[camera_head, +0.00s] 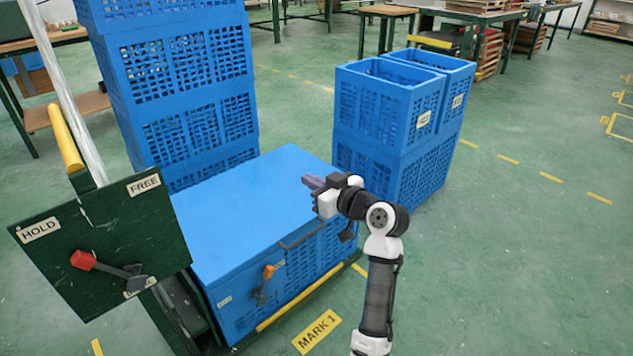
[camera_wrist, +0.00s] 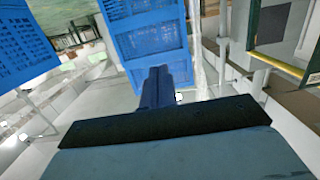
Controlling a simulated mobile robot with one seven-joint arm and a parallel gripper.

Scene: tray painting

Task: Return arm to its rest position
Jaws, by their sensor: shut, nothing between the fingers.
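My arm (camera_head: 379,290) rises from the bottom of the head view and bends left at its elbow. My gripper (camera_head: 309,182) is held out over the right part of the blue lidded box (camera_head: 245,200), apart from any handle. Its fingers are shut with nothing between them. In the wrist view the shut fingers (camera_wrist: 156,80) point toward blue crates (camera_wrist: 150,35). The box lid is closed, with a dark bar handle (camera_head: 303,233) and an orange-tipped latch (camera_head: 268,272) on its front side.
A tall blue crate stack (camera_head: 185,90) stands behind the box. Shorter open crates (camera_head: 400,115) stand to its right, close to my wrist. A green panel (camera_head: 100,250) with a red-knobbed lever (camera_head: 84,260) is at left. The floor (camera_head: 530,260) at right is clear.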

